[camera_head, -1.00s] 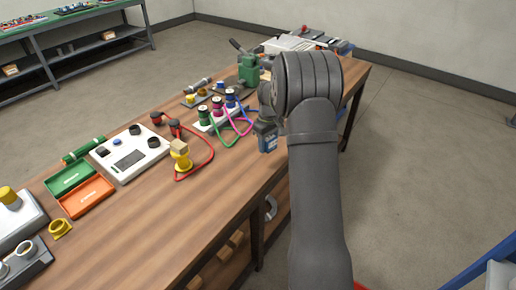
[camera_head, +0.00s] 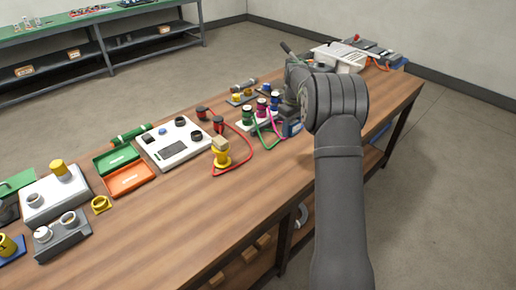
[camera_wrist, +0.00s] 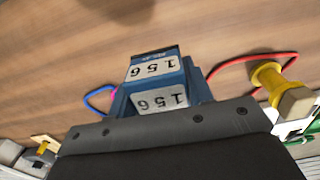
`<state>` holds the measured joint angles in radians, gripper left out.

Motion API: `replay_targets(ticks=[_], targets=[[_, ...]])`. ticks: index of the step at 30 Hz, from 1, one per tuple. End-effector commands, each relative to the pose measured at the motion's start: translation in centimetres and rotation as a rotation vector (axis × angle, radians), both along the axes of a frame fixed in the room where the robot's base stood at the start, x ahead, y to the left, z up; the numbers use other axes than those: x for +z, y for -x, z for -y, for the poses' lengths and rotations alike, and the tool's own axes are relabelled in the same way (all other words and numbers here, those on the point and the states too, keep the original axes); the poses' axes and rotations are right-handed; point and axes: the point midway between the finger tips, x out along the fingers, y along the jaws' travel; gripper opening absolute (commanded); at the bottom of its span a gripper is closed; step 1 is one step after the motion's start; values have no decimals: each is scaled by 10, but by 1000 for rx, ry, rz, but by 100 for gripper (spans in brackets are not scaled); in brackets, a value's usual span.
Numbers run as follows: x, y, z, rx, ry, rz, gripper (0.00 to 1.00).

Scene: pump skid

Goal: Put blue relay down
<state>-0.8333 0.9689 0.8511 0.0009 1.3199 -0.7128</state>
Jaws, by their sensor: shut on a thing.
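In the head view the blue relay (camera_head: 292,129) shows partly below my gripper (camera_head: 291,112), over the bench just right of a white block with coloured terminals. My arm hides part of this area. I cannot tell whether the relay touches the bench.
The terminal block (camera_head: 257,121) has green, pink and blue leads close by. A yellow post (camera_head: 221,157) stands left, inside a red cable loop. A white panel (camera_head: 174,146) and green and orange trays (camera_head: 130,178) lie farther left. The wooden bench front (camera_head: 235,205) is clear.

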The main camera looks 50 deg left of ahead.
Motion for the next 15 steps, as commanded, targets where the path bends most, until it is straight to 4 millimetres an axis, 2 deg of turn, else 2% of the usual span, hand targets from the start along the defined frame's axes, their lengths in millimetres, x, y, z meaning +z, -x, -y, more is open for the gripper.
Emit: replay_targets(ticks=[1,7,15], targets=[[-1,3,-10,10,0,0,20],[-7,12,-34,27,1,-1,20],[-43,38,-87,28,2,-1,20]])
